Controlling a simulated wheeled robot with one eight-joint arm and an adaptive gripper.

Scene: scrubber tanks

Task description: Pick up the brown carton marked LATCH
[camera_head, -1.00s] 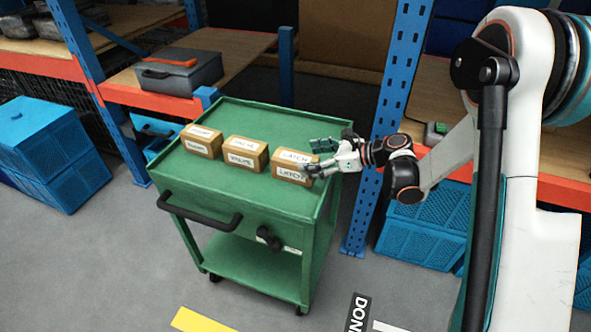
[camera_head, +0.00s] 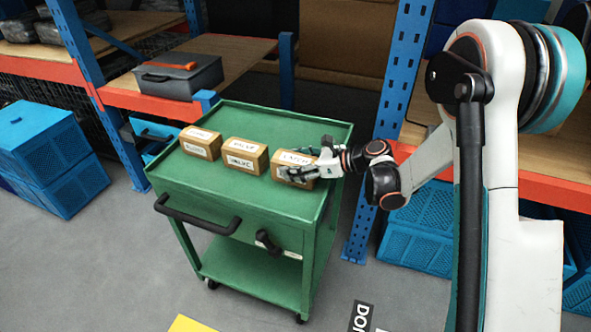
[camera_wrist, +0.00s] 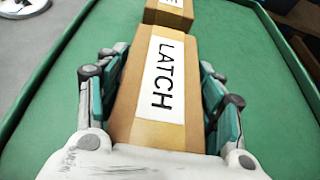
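The brown carton marked LATCH (camera_head: 294,158) stands at the right end of a row of cartons on the green cart top (camera_head: 300,196). In the wrist view the LATCH carton (camera_wrist: 160,90) lies lengthwise between the two fingers, its white label facing up. My gripper (camera_head: 300,170) has reached over the carton from the right. In the wrist view my gripper (camera_wrist: 161,100) has one finger on each side of the carton. The left pad is close to its side; a narrow strip of green shows by the right one. Firm contact cannot be made out.
The carton marked VALVE (camera_head: 246,156) stands just left of the LATCH carton, and another labelled carton (camera_head: 201,143) stands beyond it. A blue rack post (camera_head: 385,130) rises close behind the cart's right side. The cart's front top is clear.

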